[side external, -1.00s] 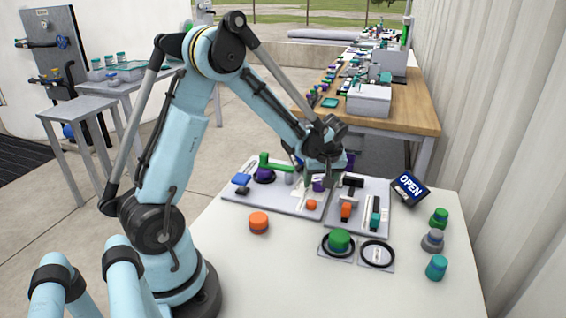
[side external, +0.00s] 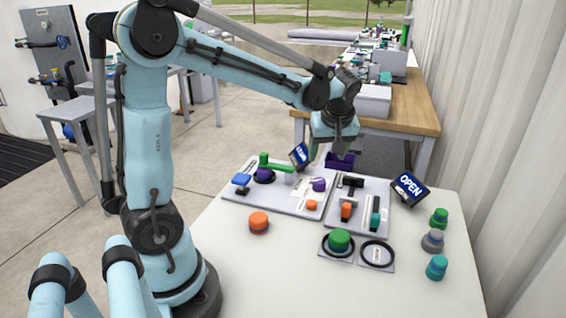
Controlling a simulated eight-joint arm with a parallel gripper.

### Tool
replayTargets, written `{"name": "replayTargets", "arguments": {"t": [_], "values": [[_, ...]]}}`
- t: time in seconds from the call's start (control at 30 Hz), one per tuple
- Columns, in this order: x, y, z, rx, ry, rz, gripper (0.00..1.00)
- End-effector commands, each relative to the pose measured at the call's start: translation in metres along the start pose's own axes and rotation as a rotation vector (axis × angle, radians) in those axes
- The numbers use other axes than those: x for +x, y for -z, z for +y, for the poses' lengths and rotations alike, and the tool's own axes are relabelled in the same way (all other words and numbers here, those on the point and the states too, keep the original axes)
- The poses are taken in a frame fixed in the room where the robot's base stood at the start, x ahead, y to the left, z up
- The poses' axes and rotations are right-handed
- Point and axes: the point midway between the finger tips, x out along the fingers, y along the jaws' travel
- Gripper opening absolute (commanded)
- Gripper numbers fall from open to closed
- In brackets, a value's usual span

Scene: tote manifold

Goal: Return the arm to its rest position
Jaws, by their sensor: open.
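My gripper (side external: 328,152) hangs in the air above the back of the white table (side external: 250,275), fingers pointing down. It is open, and I see nothing between its fingers. Below it lie two grey panels: the left panel (side external: 285,207) with a blue handle (side external: 241,180), a green handle (side external: 275,163) and a purple knob (side external: 319,185), and the right panel (side external: 357,216) with an orange slider (side external: 346,210) and a teal slider (side external: 375,219). The gripper is clear of the panels.
An orange knob (side external: 259,221) stands at the front left. An "OPEN" sign (side external: 409,187) and several knobs stand at the right. A purple bin (side external: 340,161) is behind the panels.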

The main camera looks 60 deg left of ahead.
Motion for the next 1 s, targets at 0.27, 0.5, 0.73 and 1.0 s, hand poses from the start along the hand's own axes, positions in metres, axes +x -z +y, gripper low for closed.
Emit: {"name": "replayTargets", "arguments": {"t": [0.27,0.5,0.73,1.0], "values": [[-0.002,0.000,0.000,0.000,0.000,0.000,0.64],[-0.012,-0.010,-0.003,0.081,-0.042,-0.005,0.64],[-0.042,-0.051,-0.018,0.406,-0.216,-0.001,0.64],[-0.063,-0.105,-0.040,0.800,-0.441,0.077,0.64]]}}
